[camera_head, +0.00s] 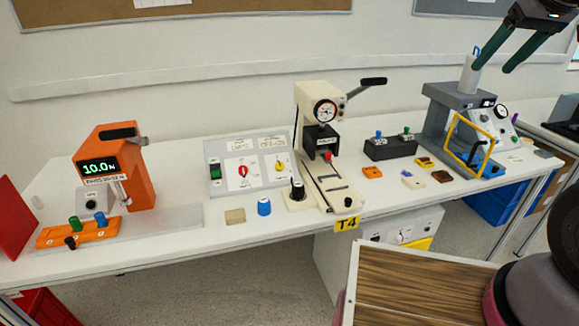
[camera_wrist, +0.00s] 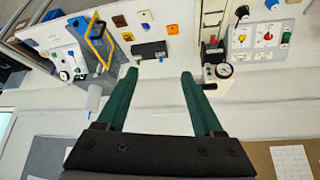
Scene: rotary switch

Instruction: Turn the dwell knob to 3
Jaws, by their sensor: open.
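A grey control panel (camera_head: 222,153) stands left of the middle of the bench. It carries a red knob (camera_head: 243,170) and a yellow knob (camera_head: 279,166), each on a white dial plate. The labels are too small to read, so I cannot tell which knob is dwell or where its pointer stands. The panel also shows at the upper right of the wrist view (camera_wrist: 255,52). My gripper (camera_head: 493,70) is at the upper right in the head view, over the right end of the bench, far from the panel. In the wrist view its green fingers (camera_wrist: 159,73) are spread and empty.
A cream press (camera_head: 311,102) with a lever and gauge stands right of the panel. A blue cap (camera_head: 264,207) and a black knob on a base (camera_head: 297,190) sit in front. An orange device (camera_head: 137,170) stands left, a grey-blue press (camera_head: 437,116) right.

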